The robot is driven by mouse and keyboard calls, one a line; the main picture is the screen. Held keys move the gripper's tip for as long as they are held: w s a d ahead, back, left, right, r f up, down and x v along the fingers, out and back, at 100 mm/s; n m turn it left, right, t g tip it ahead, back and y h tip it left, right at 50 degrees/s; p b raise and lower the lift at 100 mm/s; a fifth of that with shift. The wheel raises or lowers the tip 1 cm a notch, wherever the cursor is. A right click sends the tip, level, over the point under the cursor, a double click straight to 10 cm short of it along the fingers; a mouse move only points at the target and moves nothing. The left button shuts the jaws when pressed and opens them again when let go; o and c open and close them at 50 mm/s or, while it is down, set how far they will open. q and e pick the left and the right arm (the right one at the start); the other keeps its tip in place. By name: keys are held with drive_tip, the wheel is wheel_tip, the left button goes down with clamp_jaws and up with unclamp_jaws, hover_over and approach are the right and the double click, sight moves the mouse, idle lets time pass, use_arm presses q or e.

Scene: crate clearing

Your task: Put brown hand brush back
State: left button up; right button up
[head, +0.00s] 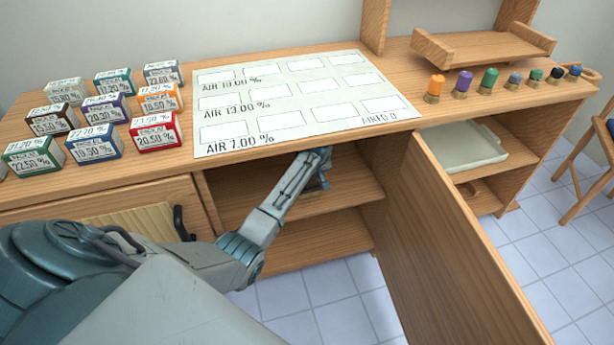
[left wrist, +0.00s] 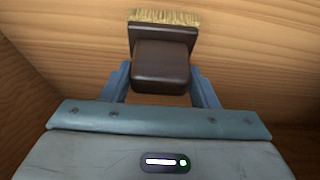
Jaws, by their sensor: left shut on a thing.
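The brown hand brush (left wrist: 161,65) is in the left wrist view, with a dark brown handle and pale bristles at its far end. My left gripper (left wrist: 160,85) is shut on its handle, one finger on each side. In the head view my left gripper (head: 318,158) reaches into the open cupboard (head: 345,190), under the counter top. Only a small dark part of the brush (head: 315,184) shows there, beside the wrist. I cannot tell whether the brush touches the shelf. My right gripper is not in view.
The open cupboard door (head: 465,250) stands out at the right of the opening. A white sheet (head: 300,100) lies on the counter above. Several labelled boxes (head: 95,145) stand at left, and several coloured pegs (head: 487,80) at right. A pale tray (head: 462,145) sits on the right shelf.

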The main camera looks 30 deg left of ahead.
use_arm(q)
drive_tip(key=shift+w+a+f+p, duration=0.2)
drive_tip(key=shift+w+a+p, duration=0.1)
drive_tip(key=shift+a+p, duration=0.1)
drive_tip(key=shift+w+a+f, duration=0.15)
drive_tip(key=shift+a+f, duration=0.05)
drive_tip(key=shift+f, duration=0.2)
drive_tip(key=shift+f, duration=0.15)
drive_tip(key=o, duration=1.2)
